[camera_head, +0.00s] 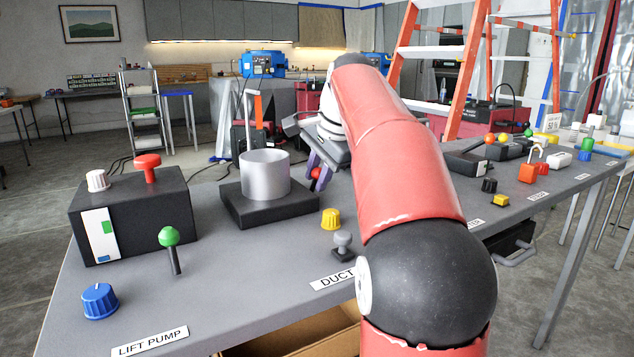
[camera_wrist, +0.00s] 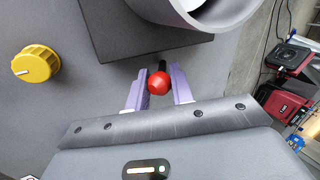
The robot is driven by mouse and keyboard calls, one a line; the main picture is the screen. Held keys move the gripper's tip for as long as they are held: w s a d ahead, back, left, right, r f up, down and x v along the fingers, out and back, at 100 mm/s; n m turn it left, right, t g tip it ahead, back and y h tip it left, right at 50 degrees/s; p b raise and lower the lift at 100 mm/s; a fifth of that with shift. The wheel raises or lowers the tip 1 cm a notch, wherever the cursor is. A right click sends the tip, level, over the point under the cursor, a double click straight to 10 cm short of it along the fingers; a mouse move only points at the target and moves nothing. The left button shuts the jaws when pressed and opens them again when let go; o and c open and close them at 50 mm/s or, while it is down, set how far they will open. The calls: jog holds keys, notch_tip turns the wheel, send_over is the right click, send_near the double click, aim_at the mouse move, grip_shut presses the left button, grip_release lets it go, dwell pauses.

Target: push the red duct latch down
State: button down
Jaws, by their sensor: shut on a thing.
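The red duct latch shows as a red ball knob (camera_wrist: 159,83) on a short dark stem in the wrist view, beside the dark base of the duct. In the head view its red knob (camera_head: 316,173) shows just right of the duct, partly covered by my gripper. My gripper (camera_wrist: 159,84) has purple fingers on both sides of the knob and is shut on it. In the head view, my gripper (camera_head: 316,165) reaches down beside the duct. The duct is a silver open cylinder (camera_head: 265,176) on a black square base (camera_head: 240,208). The stem's foot is hard to see.
A yellow knob (camera_head: 331,219) and a small grey knob (camera_head: 343,243) stand in front of the latch. A black box (camera_head: 133,214) with a red button and a green-tipped lever (camera_head: 170,240) are at the left. My arm hides the bench's middle.

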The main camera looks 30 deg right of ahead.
aim_at(320, 169)
jog(key=c, duration=1.3)
grip_release()
jog(key=shift+o, duration=0.2)
jog(key=shift+s, duration=0.1)
jog(key=p+v, duration=0.2)
jog(key=v, duration=0.5)
jog(key=shift+s+r, duration=0.15)
jog(key=shift+r, duration=0.15)
